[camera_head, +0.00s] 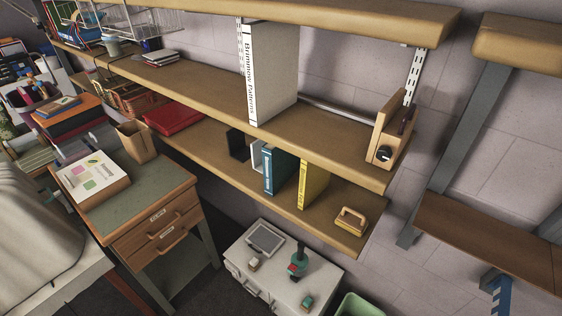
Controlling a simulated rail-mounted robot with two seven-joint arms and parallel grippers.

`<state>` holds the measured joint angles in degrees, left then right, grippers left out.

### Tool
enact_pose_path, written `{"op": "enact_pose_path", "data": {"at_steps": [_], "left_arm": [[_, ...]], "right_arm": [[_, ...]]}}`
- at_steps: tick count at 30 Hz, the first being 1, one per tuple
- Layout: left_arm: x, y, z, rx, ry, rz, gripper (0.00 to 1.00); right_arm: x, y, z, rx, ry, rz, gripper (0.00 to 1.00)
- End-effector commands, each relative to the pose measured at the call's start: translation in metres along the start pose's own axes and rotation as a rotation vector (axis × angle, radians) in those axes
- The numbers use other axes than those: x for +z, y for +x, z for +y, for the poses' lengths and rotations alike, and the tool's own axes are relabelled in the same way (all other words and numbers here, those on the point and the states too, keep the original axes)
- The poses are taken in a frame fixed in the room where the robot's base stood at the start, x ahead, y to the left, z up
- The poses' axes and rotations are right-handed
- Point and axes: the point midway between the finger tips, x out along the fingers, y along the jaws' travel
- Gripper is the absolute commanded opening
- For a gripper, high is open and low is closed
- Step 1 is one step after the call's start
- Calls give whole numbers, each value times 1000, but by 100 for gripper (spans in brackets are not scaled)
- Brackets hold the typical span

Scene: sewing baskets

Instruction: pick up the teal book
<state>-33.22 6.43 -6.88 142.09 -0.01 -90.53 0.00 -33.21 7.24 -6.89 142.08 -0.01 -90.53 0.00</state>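The teal book (279,171) stands upright on the lower wall shelf (225,158), its spine turned toward the front. A yellow book (313,186) stands upright a little to its right with a gap between them. A dark holder (238,144) and a white-edged piece (256,155) stand close on its left; I cannot tell whether they touch it. Neither of my grippers shows in the head view.
A large white binder (272,72) and a wooden box (389,136) stand on the shelf above. A white cabinet (277,276) with small items stands below; a desk (130,198) stands left.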

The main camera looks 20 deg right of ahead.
Motion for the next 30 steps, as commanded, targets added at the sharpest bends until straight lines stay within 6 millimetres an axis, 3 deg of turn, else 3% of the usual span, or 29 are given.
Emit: {"op": "enact_pose_path", "data": {"at_steps": [12, 21, 30], "left_arm": [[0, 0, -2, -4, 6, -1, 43], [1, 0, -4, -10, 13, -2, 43], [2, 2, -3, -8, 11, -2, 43]], "right_arm": [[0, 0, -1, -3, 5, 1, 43], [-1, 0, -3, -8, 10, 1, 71], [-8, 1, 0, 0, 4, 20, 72]]}}
